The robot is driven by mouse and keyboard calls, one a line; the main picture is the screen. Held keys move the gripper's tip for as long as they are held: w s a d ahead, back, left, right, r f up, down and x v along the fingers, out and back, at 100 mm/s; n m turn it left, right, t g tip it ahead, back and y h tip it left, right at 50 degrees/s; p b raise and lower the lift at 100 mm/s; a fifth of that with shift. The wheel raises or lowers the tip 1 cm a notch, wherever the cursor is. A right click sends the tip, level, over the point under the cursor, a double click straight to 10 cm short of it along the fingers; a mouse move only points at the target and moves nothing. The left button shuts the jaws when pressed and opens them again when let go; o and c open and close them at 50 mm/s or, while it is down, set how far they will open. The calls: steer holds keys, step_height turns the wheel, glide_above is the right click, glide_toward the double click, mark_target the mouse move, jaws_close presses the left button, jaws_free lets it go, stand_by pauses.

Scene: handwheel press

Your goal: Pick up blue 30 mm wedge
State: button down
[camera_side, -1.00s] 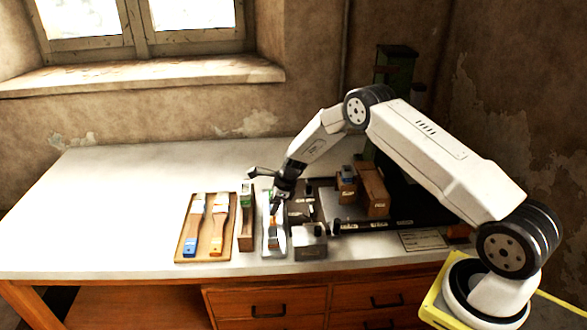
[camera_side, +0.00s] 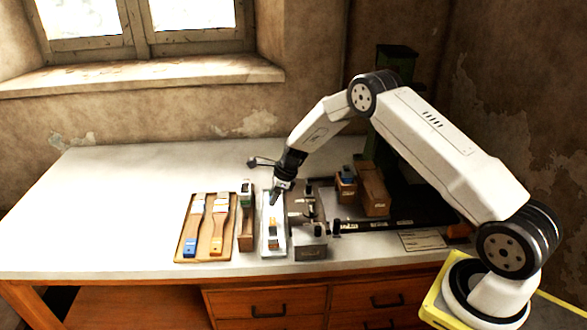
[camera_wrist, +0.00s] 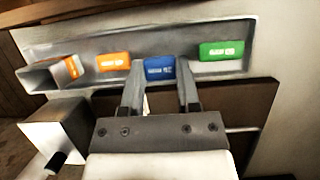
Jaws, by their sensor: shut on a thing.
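The blue 30 mm wedge (camera_wrist: 158,65) shows in the wrist view between the two fingertips of my gripper (camera_wrist: 159,76), with a small white label on its face. My gripper is shut on it. In the side view my gripper (camera_side: 275,199) points down over the far part of a narrow pale tray (camera_side: 265,250). The wedge is too small to make out there. I cannot tell whether it is clear of the tray.
An orange wedge (camera_wrist: 114,61) lies left of the blue one and a green wedge (camera_wrist: 221,50) right. A brush board (camera_side: 181,256) and a narrow block (camera_side: 246,235) stand left of the tray. A metal block (camera_side: 311,249) stands right. The table's left side is clear.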

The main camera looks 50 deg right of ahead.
steer(key=s+a+r, duration=0.2)
steer(key=s+r, duration=0.7)
steer(key=s, duration=0.4)
steer(key=shift+s+r, duration=0.25)
steer(key=shift+s, duration=0.05)
steer(key=shift+d, duration=0.1)
stand_by(0.4)
steer(key=d+r, duration=0.1)
steer(key=d, duration=0.5)
steer(key=d+r, duration=0.1)
steer(key=d, duration=0.6)
steer(key=s+d+r, duration=0.1)
steer(key=d, duration=0.5)
steer(key=shift+d, duration=0.3)
steer(key=shift+f, duration=0.6)
